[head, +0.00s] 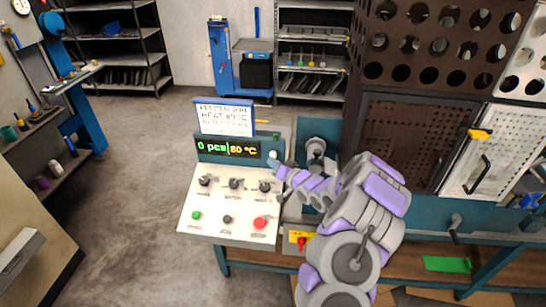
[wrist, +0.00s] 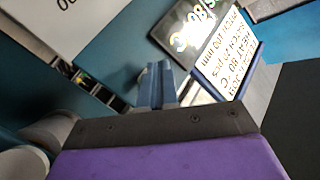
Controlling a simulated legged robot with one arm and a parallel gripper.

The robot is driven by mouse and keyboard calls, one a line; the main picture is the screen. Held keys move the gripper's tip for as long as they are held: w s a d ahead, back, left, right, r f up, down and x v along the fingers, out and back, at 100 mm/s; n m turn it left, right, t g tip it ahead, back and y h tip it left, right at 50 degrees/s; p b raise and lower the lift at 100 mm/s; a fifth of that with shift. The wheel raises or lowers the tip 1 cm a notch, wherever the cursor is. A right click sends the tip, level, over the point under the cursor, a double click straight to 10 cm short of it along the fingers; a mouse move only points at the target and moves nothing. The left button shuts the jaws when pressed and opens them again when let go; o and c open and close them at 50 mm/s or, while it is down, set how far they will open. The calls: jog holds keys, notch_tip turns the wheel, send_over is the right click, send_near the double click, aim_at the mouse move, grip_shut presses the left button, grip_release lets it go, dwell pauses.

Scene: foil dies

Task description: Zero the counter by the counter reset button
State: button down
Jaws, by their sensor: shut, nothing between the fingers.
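The control console (head: 215,235) has a dark display (head: 228,149) reading "0 pcs" and "80 °C" in green. The display also shows, tilted, in the wrist view (wrist: 193,27). My gripper (head: 274,163) is at the right end of the display housing, with its fingers shut and empty. Its narrow fingers also show in the wrist view (wrist: 157,85), pointing toward the console. I cannot tell whether they touch it. The counter reset button cannot be picked out; the fingers may hide it.
The console has a row of black knobs (head: 234,184), and below them a green button (head: 196,215), a dark button (head: 227,219) and a red button (head: 260,223). A job sign (head: 225,118) stands above the display. A perforated dark cabinet (head: 415,140) is at right. Floor at left is clear.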

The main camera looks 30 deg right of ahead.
dwell(0.3)
jog(key=s+a, duration=0.1)
jog(key=s, duration=0.1)
jog(key=s+a+b, duration=0.1)
jog(key=s+a, duration=0.1)
jog(key=shift+s, duration=0.15)
dwell(0.3)
dwell(0.7)
